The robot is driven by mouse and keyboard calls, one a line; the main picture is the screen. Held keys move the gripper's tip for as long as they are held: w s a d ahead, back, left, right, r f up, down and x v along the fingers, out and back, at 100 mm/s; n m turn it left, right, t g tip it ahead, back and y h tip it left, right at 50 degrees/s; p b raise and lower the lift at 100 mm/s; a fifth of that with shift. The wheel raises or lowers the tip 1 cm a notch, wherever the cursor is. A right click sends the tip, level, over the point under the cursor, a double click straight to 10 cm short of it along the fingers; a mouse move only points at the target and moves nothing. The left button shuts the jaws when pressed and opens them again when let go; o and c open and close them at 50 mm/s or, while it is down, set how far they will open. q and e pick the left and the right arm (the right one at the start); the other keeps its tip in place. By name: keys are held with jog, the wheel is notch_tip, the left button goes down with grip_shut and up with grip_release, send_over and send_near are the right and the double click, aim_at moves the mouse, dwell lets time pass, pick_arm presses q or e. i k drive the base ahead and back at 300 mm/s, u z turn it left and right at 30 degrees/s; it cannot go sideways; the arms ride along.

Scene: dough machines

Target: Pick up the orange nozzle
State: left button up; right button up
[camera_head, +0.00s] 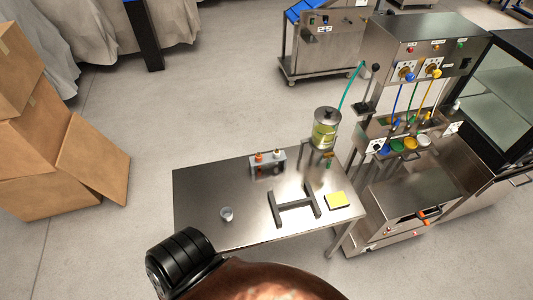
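A small orange nozzle (259,157) stands upright on a small metal stand (268,168) at the back edge of the steel table (205,185). A second small nozzle, pale on top (277,154), stands just right of it on the same stand. Both are too small to make out in detail. Neither of my grippers can be made out in the head view. A black ribbed part and a brown rounded part, which seem to be mine, cover the bottom edge of the view, in front of the table.
On the table are a small clear cup (227,214), a dark H-shaped bracket (296,204) and a yellow block (336,201). A lidded canister (325,128) stands at the back right corner. A dough machine (413,70) stands right; cardboard boxes (92,160) left.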

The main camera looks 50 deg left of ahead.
aim_at(259, 155)
jog(key=u, duration=0.4)
jog(key=i, duration=0.6)
jog(key=u, duration=0.6)
